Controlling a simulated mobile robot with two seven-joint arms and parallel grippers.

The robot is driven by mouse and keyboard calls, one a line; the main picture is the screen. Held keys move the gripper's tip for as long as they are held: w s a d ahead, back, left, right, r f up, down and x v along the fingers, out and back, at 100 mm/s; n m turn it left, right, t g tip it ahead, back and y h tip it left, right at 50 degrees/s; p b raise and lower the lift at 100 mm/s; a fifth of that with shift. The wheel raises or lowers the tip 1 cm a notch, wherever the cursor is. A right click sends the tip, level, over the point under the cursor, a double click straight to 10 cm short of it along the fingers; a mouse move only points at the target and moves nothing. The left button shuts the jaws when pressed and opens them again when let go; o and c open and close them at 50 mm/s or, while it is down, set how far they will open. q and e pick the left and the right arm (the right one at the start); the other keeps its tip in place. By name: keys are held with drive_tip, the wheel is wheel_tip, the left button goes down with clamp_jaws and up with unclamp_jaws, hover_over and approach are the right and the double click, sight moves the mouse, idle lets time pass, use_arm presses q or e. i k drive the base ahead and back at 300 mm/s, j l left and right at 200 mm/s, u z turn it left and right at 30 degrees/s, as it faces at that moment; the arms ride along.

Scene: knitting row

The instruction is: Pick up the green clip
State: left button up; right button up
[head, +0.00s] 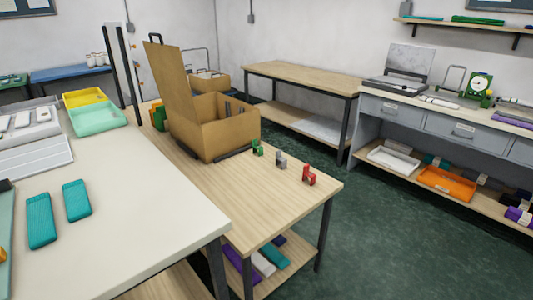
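A small green clip (257,147) stands on the wooden table (238,212), close to the right front of an open cardboard box (230,137). A grey clip (280,161) and a red clip (309,176) stand in a row with it, toward the table's right corner. The green clip is apart from the grey one. Whether it touches the box is hard to tell. Neither of my grippers shows in the head view.
A white-topped table (140,215) at the left holds two teal blocks (41,220), a mint tray (98,118) and a yellow tray (84,97). Dark green floor (385,235) is clear right of the wooden table. A grey drawer counter (455,125) stands at the right.

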sight(255, 145)
drive_tip(key=i+l+z, duration=0.25)
drive_tip(key=i+z, duration=0.15)
drive_tip(key=i+l+z, duration=0.15)
drive_tip(key=i+z, duration=0.8)
drive_tip(key=i, duration=1.15)
drive_tip(key=i+u, duration=0.25)
drive_tip(key=i, duration=0.35)
drive_tip(key=i+l+u, duration=0.2)
drive_tip(key=i, duration=0.45)
drive_tip(key=i+j+u, duration=0.1)
drive_tip(key=i+u, duration=0.15)
drive_tip(key=u, duration=0.15)
drive_tip(key=i+u, duration=0.35)
drive_tip(key=i+l+u, duration=0.1)
drive_tip(key=u, duration=0.3)
drive_tip(key=i+u, duration=0.2)
drive_tip(key=u, duration=0.2)
drive_tip(key=i+u, duration=0.2)
drive_tip(key=u, duration=0.25)
drive_tip(key=i+l+u, duration=0.15)
drive_tip(key=u, duration=0.25)
drive_tip(key=i+l+u, duration=0.1)
drive_tip(key=i+u, duration=0.35)
drive_tip(key=i+l+u, duration=0.2)
drive_tip(key=i+u, duration=0.3)
drive_tip(key=k, duration=0.1)
